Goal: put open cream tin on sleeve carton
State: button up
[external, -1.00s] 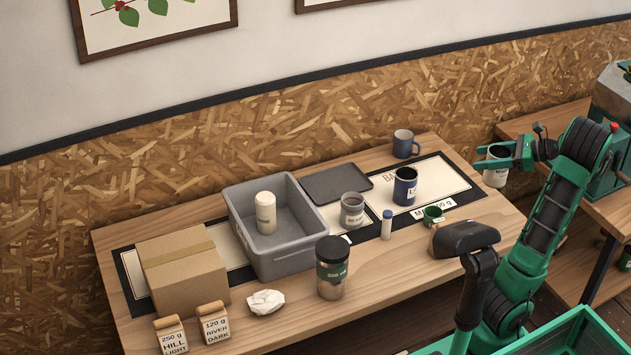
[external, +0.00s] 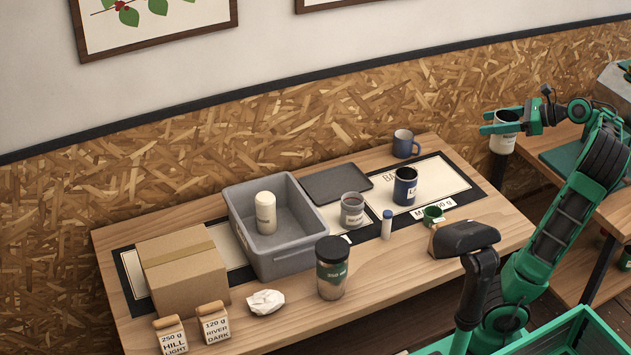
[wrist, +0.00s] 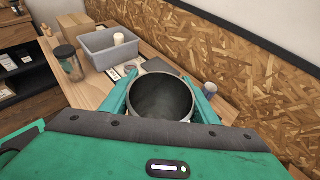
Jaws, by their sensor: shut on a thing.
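The open cream tin (external: 503,145) is held in my gripper (external: 491,122), up in the air beyond the table's right end. My gripper is shut on it, with a finger on either side. In the wrist view the tin (wrist: 160,97) is seen from above, its round mouth open and its inside dark. The sleeve carton appears to be the closed brown cardboard box (external: 190,280) at the table's left end, with tape along its top. It also shows far off in the wrist view (wrist: 76,24). Its top is bare.
A grey bin (external: 283,262) holding a cream canister (external: 265,213) stands beside the carton. A dark blue tin (external: 405,187), grey tin (external: 352,211), blue mug (external: 404,144), dark-lidded jar (external: 332,270), crumpled paper (external: 266,302) and two labelled bags (external: 215,322) are also on the table.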

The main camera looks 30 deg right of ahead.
jog(key=shift+s+a+r, duration=0.15)
jog(key=shift+a+r, duration=0.05)
jog(key=shift+r, duration=0.8)
jog(key=w+a+r+n+g+y, duration=0.1)
jog(key=w+a+n+g+y, duration=0.15)
jog(key=w+a, duration=1.6)
jog(key=w+a+n+g+y, duration=0.1)
jog(key=w+a+n, duration=0.15)
jog(key=a, duration=1.05)
jog(key=w+a+n+g, duration=0.15)
jog(key=w+a, duration=0.25)
jog(key=a, duration=0.9)
jog(key=s+a+n+g, duration=0.1)
jog(key=s+a, duration=0.3)
jog(key=a, duration=1.1)
jog(key=s+a+g, duration=0.2)
jog(key=s+a, duration=0.2)
jog(key=a, duration=1.1)
jog(key=s+a+f+n+g, duration=0.2)
jog(key=s+a, duration=1.5)
jog(key=a, duration=0.4)
send_over(164, 259)
notch_tip(164, 259, down, 11)
jog(key=shift+y, duration=0.35)
jog(key=shift+f, duration=2.1)
